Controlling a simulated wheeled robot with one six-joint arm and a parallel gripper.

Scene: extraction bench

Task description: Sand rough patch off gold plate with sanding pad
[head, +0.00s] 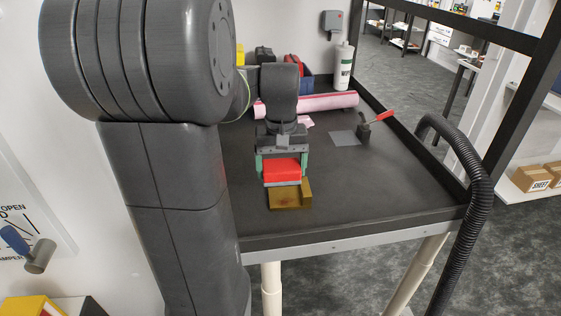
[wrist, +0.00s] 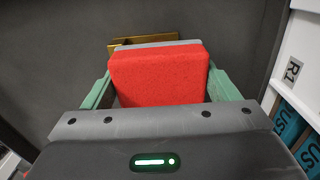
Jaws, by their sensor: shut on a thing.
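A red sanding pad (head: 281,170) with a grey underside is held between the green fingers of my gripper (head: 282,172). The pad also fills the middle of the wrist view (wrist: 160,76), with the gripper's fingers (wrist: 165,88) on either side of it. The gold plate (head: 288,201) lies on the dark bench top, just below and in front of the pad, with a raised block at its right. In the wrist view a strip of the gold plate (wrist: 122,44) shows behind the pad. I cannot make out the rough patch, or whether the pad touches the plate.
A pink roll (head: 325,102) lies at the back of the bench (head: 380,190). A red-handled clamp (head: 366,127) stands by a grey sheet (head: 344,138) at the right. A white bottle (head: 343,68) stands at the back. A black hose (head: 486,185) runs along the right edge. The front right is clear.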

